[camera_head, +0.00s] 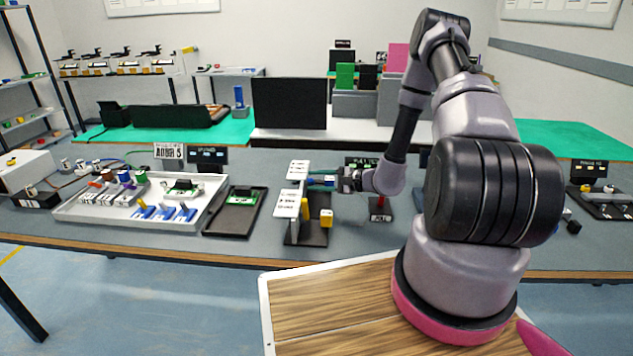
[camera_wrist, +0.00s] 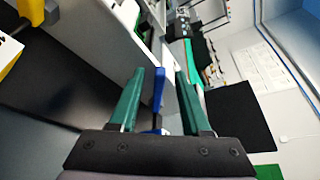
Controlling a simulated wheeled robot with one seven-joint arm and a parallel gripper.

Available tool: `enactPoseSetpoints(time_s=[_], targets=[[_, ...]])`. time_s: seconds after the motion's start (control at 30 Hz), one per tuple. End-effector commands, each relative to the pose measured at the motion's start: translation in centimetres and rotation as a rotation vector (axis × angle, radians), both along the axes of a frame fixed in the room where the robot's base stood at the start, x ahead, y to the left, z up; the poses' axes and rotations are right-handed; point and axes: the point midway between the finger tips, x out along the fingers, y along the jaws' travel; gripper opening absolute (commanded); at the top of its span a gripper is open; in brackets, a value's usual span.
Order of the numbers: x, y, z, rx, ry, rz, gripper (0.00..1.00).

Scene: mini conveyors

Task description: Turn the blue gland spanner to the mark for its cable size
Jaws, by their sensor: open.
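The blue gland spanner (camera_wrist: 158,92) shows in the wrist view as a narrow blue handle between my gripper's two green fingers. My gripper (camera_wrist: 160,78) is open around it, with a gap visible on the right side; I cannot tell whether the left finger touches it. In the head view my gripper (camera_head: 318,181) reaches leftward to the white labelled panel (camera_head: 288,204) of a small stand. The spanner is mostly hidden there by the fingers. The size marks are too small to read.
A yellow block (camera_head: 326,218) sits at the stand's right, also in the wrist view (camera_wrist: 32,12). A black tray (camera_head: 235,211) and a white tray (camera_head: 75,211) with several fittings lie left. A small red-topped block (camera_head: 380,209) stands right. Bare table lies in front.

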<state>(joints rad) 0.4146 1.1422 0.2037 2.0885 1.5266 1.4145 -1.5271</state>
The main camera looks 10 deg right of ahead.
Motion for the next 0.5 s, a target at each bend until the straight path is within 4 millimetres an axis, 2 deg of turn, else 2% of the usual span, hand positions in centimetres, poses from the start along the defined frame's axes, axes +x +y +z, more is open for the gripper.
enactPoseSetpoints(time_s=[0.2,0.23,0.33,0.37,0.5], targets=[[0.03,0.05,-0.01,0.000,0.000,0.000,0.47],[0.03,0.05,-0.01,0.000,0.000,0.000,0.44],[0.02,0.05,0.00,0.001,0.000,0.001,0.05],[0.01,0.05,-0.01,0.001,0.000,0.001,0.00],[0.01,0.05,-0.01,0.001,0.000,0.001,0.00]])
